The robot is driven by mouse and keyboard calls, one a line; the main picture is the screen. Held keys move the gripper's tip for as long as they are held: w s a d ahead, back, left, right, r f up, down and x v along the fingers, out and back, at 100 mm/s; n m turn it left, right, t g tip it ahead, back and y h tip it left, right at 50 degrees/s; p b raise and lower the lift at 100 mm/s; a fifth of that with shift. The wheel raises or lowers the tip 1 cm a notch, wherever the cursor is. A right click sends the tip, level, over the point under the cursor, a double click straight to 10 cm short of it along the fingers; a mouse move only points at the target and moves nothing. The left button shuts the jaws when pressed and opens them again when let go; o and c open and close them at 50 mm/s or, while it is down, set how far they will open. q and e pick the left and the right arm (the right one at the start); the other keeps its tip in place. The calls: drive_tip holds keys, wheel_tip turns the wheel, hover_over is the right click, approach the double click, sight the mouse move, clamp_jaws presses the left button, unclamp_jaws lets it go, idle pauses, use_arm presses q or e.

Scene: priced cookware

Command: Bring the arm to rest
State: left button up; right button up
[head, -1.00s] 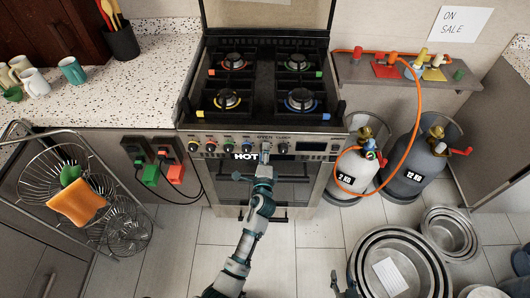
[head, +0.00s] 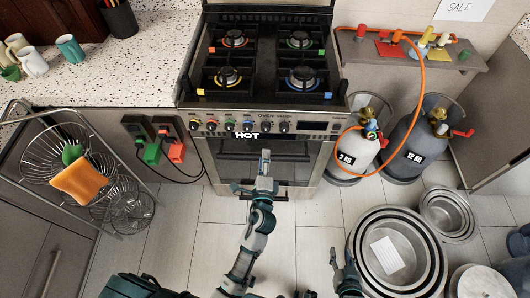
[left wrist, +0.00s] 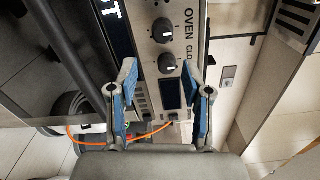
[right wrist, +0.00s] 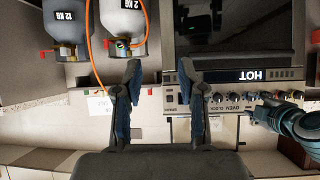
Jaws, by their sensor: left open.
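My left gripper (head: 265,157) is open and empty in front of the oven door (head: 225,150), below the knob row, in the head view. Its two blue-padded fingers are spread in the left wrist view (left wrist: 163,78), with the oven panel and black knobs beyond. My right gripper (head: 345,262) is low, in front of the left side of the large steel pots. In the right wrist view (right wrist: 160,80) its fingers stand apart with nothing between them.
The stove (head: 265,70) stands at the centre back. Nested steel pots (head: 440,235) stand on the floor at right. Gas cylinders (head: 412,150) with an orange hose are behind them. A wire rack (head: 118,215) is at left. Tiled floor is free between.

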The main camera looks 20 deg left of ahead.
use_arm(q)
drive_tip(key=shift+f, duration=0.1)
idle(0.4)
